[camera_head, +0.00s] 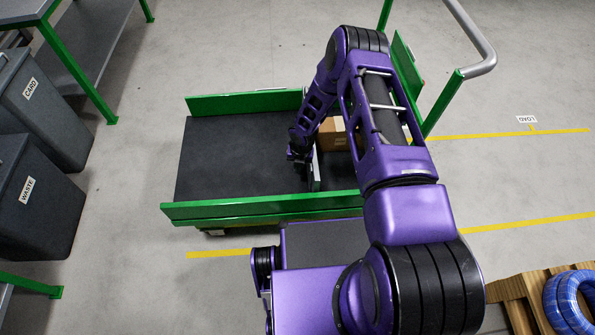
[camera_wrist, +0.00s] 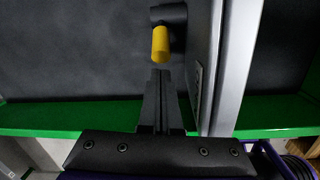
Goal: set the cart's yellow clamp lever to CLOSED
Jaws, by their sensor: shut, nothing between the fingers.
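The yellow clamp lever (camera_wrist: 160,45) shows in the wrist view as a short yellow handle below a black pivot (camera_wrist: 168,14). It sits beside the left face of a grey upright panel (camera_wrist: 232,65). My gripper (camera_wrist: 161,74) is shut and empty, its fingertips just below the lever's yellow end in the picture. I cannot tell whether they touch it. In the head view my gripper (camera_head: 297,156) is low over the cart's dark deck (camera_head: 225,160), left of the panel (camera_head: 314,172). The lever cannot be made out there; my arm covers that area.
Green rails edge the cart, with the near rail (camera_head: 250,209) in front. A cardboard box (camera_head: 331,134) stands right of the panel. A waste bin (camera_head: 40,190) and a card bin (camera_head: 45,95) stand left. A blue cable coil (camera_head: 568,300) lies on a pallet at lower right.

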